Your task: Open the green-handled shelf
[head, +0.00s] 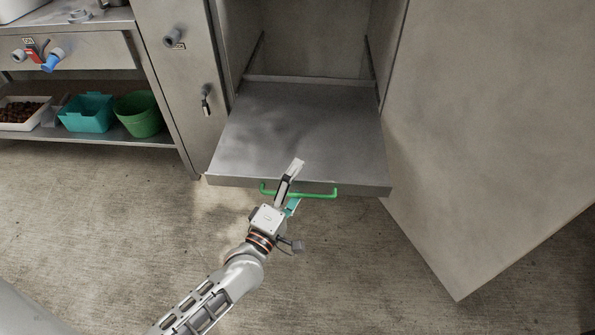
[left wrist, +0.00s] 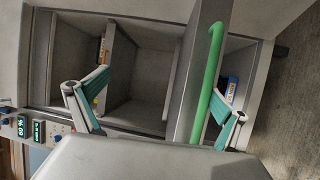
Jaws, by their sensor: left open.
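The shelf (head: 300,125) is a flat metal tray that stands well out of the open cabinet in the head view. Its green handle (head: 325,193) runs along the front edge. My left gripper (head: 292,188) is at the handle, one finger above the shelf's front edge and the other below it. In the left wrist view the fingers are spread wide, with the green handle (left wrist: 212,75) and the shelf's front edge between them. The handle lies nearer the right-hand finger there, and I cannot tell if they touch. My right gripper is not in view.
A large cabinet door (head: 480,120) stands open on the right. A narrow metal panel (head: 185,80) with a latch is on the left. A counter holds a teal bin (head: 87,113), a green bucket (head: 138,115) and a white crate on its lower shelf. The floor in front is clear.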

